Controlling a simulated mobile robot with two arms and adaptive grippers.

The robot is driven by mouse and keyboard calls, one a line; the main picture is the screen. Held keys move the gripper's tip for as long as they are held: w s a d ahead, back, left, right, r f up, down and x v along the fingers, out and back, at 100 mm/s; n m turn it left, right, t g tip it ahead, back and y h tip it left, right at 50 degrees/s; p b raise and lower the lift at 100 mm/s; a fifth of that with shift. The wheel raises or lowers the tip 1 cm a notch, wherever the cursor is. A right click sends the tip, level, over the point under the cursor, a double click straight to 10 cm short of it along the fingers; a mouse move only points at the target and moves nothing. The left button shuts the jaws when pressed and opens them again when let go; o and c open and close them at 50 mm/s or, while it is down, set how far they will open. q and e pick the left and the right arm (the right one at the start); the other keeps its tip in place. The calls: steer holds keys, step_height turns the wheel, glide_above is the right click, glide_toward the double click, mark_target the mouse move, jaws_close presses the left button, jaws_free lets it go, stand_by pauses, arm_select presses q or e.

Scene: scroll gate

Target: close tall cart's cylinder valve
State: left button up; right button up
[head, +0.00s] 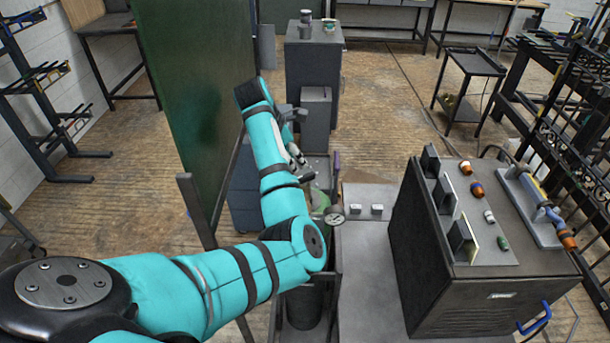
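My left arm reaches in from the lower left. Its wrist bends over at the top, and the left gripper (297,155) points down beyond the forearm, mostly hidden by it. I cannot tell whether its fingers are apart or touching anything. Below it stands a cart (338,290) with a dark upright cylinder (303,305), partly covered by my arm. Near the cart's top are a green rounded part (320,200), a small round gauge (335,216) and a dark knob-like part (302,179). I cannot tell for certain which part is the valve. My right gripper is not in view.
A dark machine (440,270) with knobs and a blue handle stands right of the cart, beside a grey surface (370,265). A green screen (190,90) stands left of my wrist. A grey cabinet (314,75) is behind. Open floor lies between the cabinet and a black side cart (472,65).

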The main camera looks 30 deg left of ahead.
mark_target(304, 176)
arm_select(q)
steer(key=p+x, duration=0.2)
steer(key=x, duration=0.4)
steer(key=shift+w+d, duration=0.15)
steer(key=shift+d, duration=0.05)
steer(key=shift+w+f, duration=0.2)
steer(key=shift+f, duration=0.4)
jaws_close()
